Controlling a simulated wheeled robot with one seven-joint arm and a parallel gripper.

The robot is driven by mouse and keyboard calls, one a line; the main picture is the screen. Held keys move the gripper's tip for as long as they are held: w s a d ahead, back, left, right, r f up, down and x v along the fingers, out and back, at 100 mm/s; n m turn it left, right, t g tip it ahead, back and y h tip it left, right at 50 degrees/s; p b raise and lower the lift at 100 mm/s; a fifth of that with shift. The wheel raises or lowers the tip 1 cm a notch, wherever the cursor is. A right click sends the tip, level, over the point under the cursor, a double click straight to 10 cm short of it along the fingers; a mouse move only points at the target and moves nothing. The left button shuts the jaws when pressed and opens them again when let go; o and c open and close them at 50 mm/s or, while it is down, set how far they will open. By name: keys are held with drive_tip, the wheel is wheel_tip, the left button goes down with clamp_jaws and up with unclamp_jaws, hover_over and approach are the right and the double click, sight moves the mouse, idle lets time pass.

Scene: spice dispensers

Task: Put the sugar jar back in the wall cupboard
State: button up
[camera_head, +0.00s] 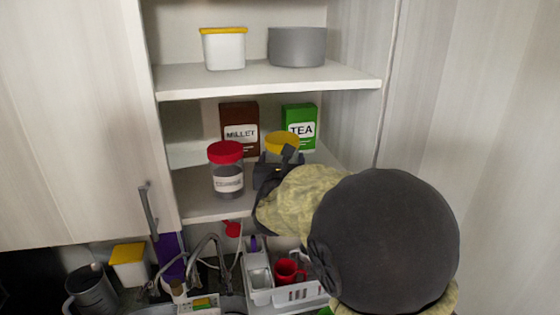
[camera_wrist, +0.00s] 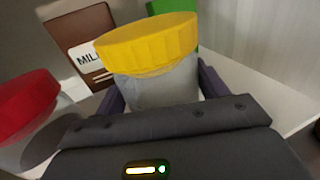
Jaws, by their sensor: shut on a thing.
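A jar with a yellow lid (camera_head: 282,141) is inside the open wall cupboard, over the lower shelf at the right. Its pale clear body (camera_wrist: 158,88) shows between my purple fingers in the wrist view, and the jar looks nearly upright. My gripper (camera_head: 279,160) is shut around it. No label shows on its visible side, so I cannot read whether it is the sugar. My gripper and arm hide its base, and I cannot tell whether it touches the shelf. The open wall cupboard (camera_head: 268,80) has an upper and a lower shelf.
A red-lidded jar (camera_head: 227,170) stands close left of my gripper near the shelf's front. A brown millet box (camera_head: 239,129) and a green tea box (camera_head: 299,127) stand behind. The cupboard's right wall (camera_head: 354,110) is near. Below are a tap and a dish rack (camera_head: 300,291).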

drive_tip(key=shift+w+d+f, duration=0.15)
drive_tip(key=shift+d+f, duration=0.1)
drive_tip(key=shift+d, duration=0.05)
drive_tip(key=shift+w+d+f, duration=0.1)
drive_tip(key=shift+w+d, duration=0.05)
drive_tip(key=shift+d, duration=0.15)
drive_tip(key=shift+s+a+f, duration=0.1)
drive_tip(key=shift+s+a, duration=0.1)
drive_tip(key=shift+s, duration=0.05)
drive_tip(key=o, duration=1.4)
drive_tip(key=shift+f, duration=0.1)
drive_tip(key=shift+r, duration=0.25)
drive_tip(key=s+b, duration=0.4)
drive_tip(key=s, duration=0.8)
drive_tip(key=shift+a+b, duration=0.3)
drive_tip(key=shift+w+f, duration=0.1)
